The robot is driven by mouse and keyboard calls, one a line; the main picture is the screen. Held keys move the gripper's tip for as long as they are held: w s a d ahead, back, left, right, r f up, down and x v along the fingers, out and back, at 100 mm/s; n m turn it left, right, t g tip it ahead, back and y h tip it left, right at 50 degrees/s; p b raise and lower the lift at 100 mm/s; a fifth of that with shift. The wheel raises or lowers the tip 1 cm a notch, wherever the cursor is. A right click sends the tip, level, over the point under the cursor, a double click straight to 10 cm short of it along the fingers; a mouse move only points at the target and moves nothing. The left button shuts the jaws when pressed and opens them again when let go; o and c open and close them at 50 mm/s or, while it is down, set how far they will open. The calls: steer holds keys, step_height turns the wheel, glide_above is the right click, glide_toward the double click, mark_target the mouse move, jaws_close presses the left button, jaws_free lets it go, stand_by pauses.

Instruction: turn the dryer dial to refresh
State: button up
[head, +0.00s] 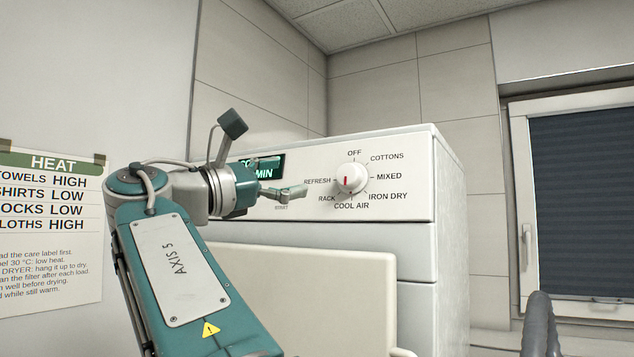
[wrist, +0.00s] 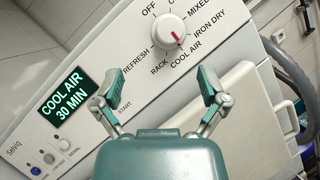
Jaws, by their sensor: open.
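The dryer dial (head: 351,179) is a round white knob with a red mark, on the white panel of the upper dryer. In the wrist view the dial (wrist: 170,30) is at the top, its red mark pointing down-right toward COOL AIR. REFRESH (head: 317,181) is printed left of the dial. The green display (wrist: 67,103) reads COOL AIR 30 MIN. My gripper (head: 262,158) is open and empty, left of the dial and apart from it. In the wrist view both fingers of my gripper (wrist: 160,86) are spread below the dial. In the head view my gripper partly hides the display.
A START button is printed on the panel left of the dial. Several small buttons (wrist: 48,158) sit beyond the display. A pale door (head: 310,275) is under the panel. A heat chart (head: 50,220) hangs left; a grey hose (head: 541,325) and window (head: 580,190) are right.

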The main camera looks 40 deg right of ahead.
mark_target(345, 180)
steer(key=s+d+f+n+t, duration=0.2)
steer(key=s+f+n+t, duration=0.25)
steer(key=n+t, duration=0.55)
steer(key=w+d+r, duration=0.1)
steer(key=d, duration=0.2)
steer(key=w+d+r+n, duration=0.1)
steer(key=d+r, duration=0.1)
steer(key=d, duration=0.1)
steer(key=w+d+r+n+g, duration=0.1)
steer(key=w+d, duration=0.1)
steer(key=d, duration=0.1)
steer(key=shift+d+r, duration=0.25)
steer(key=shift+r, duration=0.15)
steer(key=shift+a, duration=0.15)
steer(key=c, duration=1.1)
